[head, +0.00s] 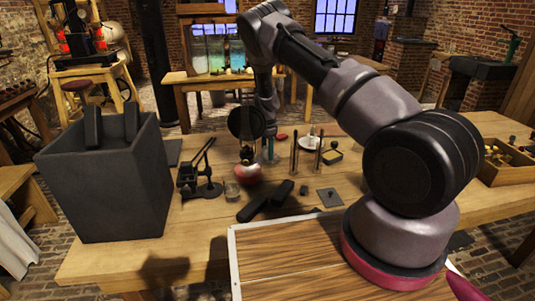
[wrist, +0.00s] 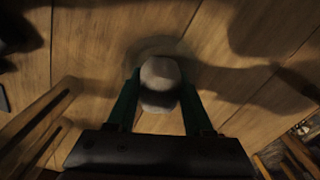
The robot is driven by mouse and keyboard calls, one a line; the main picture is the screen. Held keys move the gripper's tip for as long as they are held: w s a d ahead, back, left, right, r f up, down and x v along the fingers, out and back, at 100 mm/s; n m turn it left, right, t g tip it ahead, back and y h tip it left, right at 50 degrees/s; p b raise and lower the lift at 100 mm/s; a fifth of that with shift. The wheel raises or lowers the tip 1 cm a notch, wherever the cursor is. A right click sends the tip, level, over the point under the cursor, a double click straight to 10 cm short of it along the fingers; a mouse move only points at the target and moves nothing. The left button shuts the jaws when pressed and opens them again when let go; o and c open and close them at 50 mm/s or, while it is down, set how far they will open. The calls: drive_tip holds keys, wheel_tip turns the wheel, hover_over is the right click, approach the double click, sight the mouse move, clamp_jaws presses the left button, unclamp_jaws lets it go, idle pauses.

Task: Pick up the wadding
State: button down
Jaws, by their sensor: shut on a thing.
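A whitish, rounded piece, which I take to be the wadding (wrist: 160,72), sits between the two green fingers of my gripper (wrist: 159,88) in the wrist view. The fingers press on it from both sides, and its underside is in shadow. A faint, blurred round shape lies behind it over the wood. In the head view my gripper (head: 247,155) points down over the table, just above a pale and reddish rounded thing (head: 247,174). I cannot tell there whether that is the wadding or a vessel.
A small glass (head: 231,191), a black stand (head: 200,182) and dark blocks (head: 265,200) lie near my gripper. Upright rods and a white dish (head: 309,143) are to the right. A wooden tray (head: 510,170) is at far right.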

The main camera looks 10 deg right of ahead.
sight(267, 147)
wheel_tip(267, 147, up, 18)
drive_tip(key=shift+f, duration=0.2)
idle(0.4)
